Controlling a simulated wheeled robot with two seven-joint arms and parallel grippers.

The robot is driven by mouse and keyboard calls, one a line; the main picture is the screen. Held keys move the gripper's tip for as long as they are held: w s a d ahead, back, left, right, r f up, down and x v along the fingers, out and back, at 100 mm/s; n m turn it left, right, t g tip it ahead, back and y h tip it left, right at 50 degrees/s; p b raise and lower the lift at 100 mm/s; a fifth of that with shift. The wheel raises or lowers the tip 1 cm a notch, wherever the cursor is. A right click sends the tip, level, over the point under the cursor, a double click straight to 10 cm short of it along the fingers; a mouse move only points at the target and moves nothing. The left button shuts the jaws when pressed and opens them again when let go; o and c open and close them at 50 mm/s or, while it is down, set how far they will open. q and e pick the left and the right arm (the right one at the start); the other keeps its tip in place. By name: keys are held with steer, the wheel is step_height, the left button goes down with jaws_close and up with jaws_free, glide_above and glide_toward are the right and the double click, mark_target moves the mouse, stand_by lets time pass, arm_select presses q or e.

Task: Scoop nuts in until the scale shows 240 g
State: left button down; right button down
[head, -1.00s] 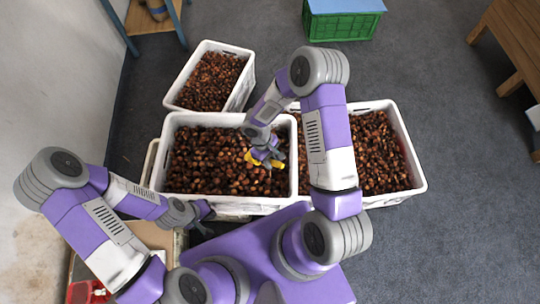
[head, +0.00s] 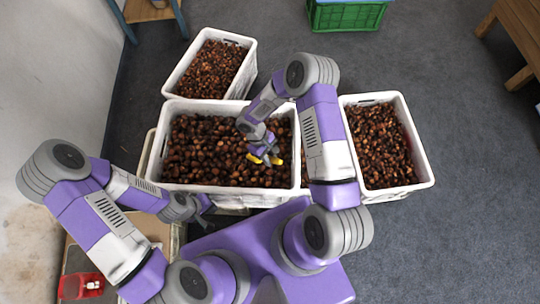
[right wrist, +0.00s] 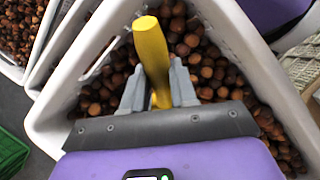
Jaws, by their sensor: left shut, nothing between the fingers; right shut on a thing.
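My right gripper (head: 266,152) is shut on a yellow scoop (head: 256,158) over the middle crate of nuts. In the right wrist view the yellow handle (right wrist: 151,52) stands between the two grey fingers (right wrist: 158,92); the scoop's bowl is hidden there. Brown nuts (head: 205,150) fill the white middle crate (head: 230,190). My left gripper (head: 205,203) is shut and empty, near that crate's front left corner. I cannot make out a scale reading or a bag in these views.
White crates of nuts stand behind (head: 241,92) and to the right (head: 427,172). A red object (head: 80,286) lies at the lower left. A green crate (head: 345,17) stands at the back, and a wooden table (head: 515,35) at the back right. Grey floor lies free at right.

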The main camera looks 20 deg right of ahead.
steer(key=w+a+f+b, duration=0.1)
steer(key=w+f+b, duration=0.1)
steer(key=w+a+f+t+b, duration=0.1)
steer(key=w+f+b, duration=0.1)
steer(key=w+a+f+t+y+b, duration=0.1)
steer(key=w+f, duration=0.1)
steer(key=f, duration=0.1)
steer(key=shift+w+a+b, duration=0.3)
steer(key=shift+a+b, duration=0.05)
steer(key=shift+b, duration=0.05)
steer(key=t+b, duration=0.1)
steer(key=b, duration=0.1)
steer(key=w+t+y+b, duration=0.1)
steer(key=b, duration=0.2)
steer(key=shift+w+a+f+t+y, duration=0.1)
steer(key=shift+a+f+t+y, duration=0.05)
steer(key=shift+a+t+y, duration=0.2)
steer(key=shift+d+r+t, duration=0.15)
steer(key=shift+r+t, duration=0.1)
steer(key=shift+r, duration=0.05)
step_height(320, 180, up, 8)
steer(key=s+t+y, duration=0.1)
steer(key=shift+s+d+t, duration=0.3)
steer(key=shift+s+d, duration=0.05)
steer(key=shift+s, duration=0.05)
